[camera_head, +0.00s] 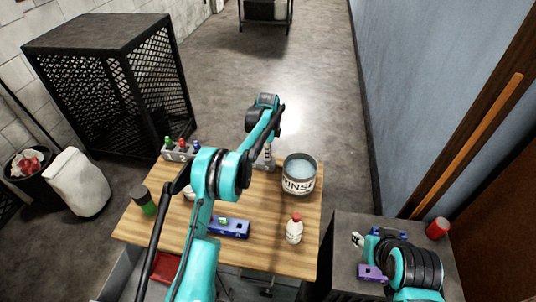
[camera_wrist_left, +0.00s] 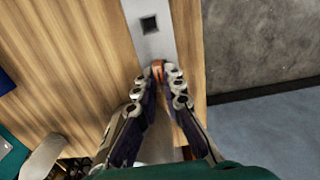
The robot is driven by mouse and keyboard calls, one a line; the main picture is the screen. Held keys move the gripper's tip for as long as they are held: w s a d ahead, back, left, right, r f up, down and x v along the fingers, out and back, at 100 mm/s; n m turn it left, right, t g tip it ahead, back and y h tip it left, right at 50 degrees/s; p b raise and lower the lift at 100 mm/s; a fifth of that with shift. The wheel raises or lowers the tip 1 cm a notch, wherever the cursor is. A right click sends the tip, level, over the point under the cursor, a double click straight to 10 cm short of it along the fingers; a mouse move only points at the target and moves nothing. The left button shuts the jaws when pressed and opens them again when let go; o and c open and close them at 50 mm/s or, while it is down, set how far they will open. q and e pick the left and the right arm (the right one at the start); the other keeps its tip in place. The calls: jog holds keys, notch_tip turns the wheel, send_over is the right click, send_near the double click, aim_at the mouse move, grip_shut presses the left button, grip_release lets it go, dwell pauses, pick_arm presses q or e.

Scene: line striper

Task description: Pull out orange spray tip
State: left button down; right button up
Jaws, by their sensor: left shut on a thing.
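In the left wrist view a small orange spray tip (camera_wrist_left: 158,68) sits between the fingertips of my left gripper (camera_wrist_left: 162,78), which is shut on it. Just beyond is a pale grey block (camera_wrist_left: 149,28) with a dark square hole. The tip is at the block's near end; I cannot tell whether it is still seated there. In the head view the pale block (camera_head: 267,158) shows partly at the table's far edge, and my left arm hides much of the gripper.
On the wooden table (camera_head: 270,205) stand a rinse bucket (camera_head: 299,172), a white bottle with red cap (camera_head: 294,229), a blue block (camera_head: 236,229), a green jar (camera_head: 143,201) and a bottle rack (camera_head: 180,153). The grey cabinet (camera_head: 345,225) holds a red can (camera_head: 438,228).

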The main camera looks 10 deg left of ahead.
pick_arm(q)
jog(key=shift+r, duration=0.4)
jog(key=shift+r+p, duration=1.45)
jog(key=shift+r, duration=0.95)
